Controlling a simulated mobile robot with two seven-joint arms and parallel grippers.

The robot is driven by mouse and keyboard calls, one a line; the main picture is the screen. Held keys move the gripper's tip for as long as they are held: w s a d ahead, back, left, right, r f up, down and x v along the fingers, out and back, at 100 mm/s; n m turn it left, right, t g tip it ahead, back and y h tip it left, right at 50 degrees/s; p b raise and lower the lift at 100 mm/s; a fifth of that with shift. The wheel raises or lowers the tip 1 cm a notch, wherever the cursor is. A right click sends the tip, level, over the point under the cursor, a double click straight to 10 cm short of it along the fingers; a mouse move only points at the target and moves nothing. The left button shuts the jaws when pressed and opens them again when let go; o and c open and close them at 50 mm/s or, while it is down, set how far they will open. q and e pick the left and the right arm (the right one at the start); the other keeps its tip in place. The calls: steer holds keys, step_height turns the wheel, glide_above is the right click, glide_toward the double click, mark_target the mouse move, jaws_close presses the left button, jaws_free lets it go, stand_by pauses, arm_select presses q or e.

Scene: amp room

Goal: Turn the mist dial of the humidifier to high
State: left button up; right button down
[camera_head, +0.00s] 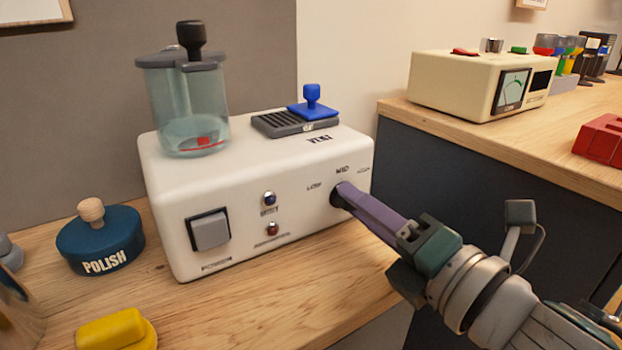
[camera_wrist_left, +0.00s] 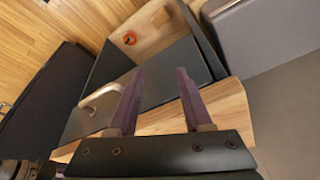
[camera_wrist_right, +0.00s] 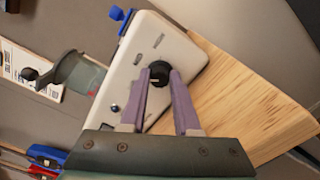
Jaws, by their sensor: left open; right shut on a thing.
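The humidifier (camera_head: 262,190) is a white box with a clear tank (camera_head: 185,105) on its top left. Its dark mist dial (camera_head: 335,197) is on the right of the front face, with LOW, MID and a small unreadable label above it. My right gripper (camera_head: 347,191) is shut on the dial, its purple fingers covering most of it. In the right wrist view the round black dial (camera_wrist_right: 160,68) sits between the two fingertips (camera_wrist_right: 162,78). The dial's exact setting is hard to tell. My left gripper (camera_wrist_left: 159,75) is open and empty, away from the humidifier.
The front also has a grey power switch (camera_head: 209,231) and two small knobs; a blue-handled vent piece (camera_head: 311,106) is on top. A POLISH tin (camera_head: 100,240) and yellow object (camera_head: 115,332) lie left. A cream meter box (camera_head: 475,82) stands on the right counter.

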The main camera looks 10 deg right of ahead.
steer(key=m+p, duration=0.1)
steer(key=m, duration=0.3)
steer(key=shift+m, duration=0.3)
steer(key=m+p, duration=0.1)
steer(key=m, duration=0.3)
steer(key=shift+m, duration=0.3)
steer(key=m, duration=0.4)
steer(key=shift+m+p, duration=0.3)
steer(key=shift+p, duration=0.1)
steer(key=shift+f+m+p, duration=0.1)
steer(key=shift+m+p, duration=0.2)
steer(key=shift+m, duration=1.5)
steer(key=c, duration=0.6)
jaws_free()
steer(key=shift+c, duration=0.2)
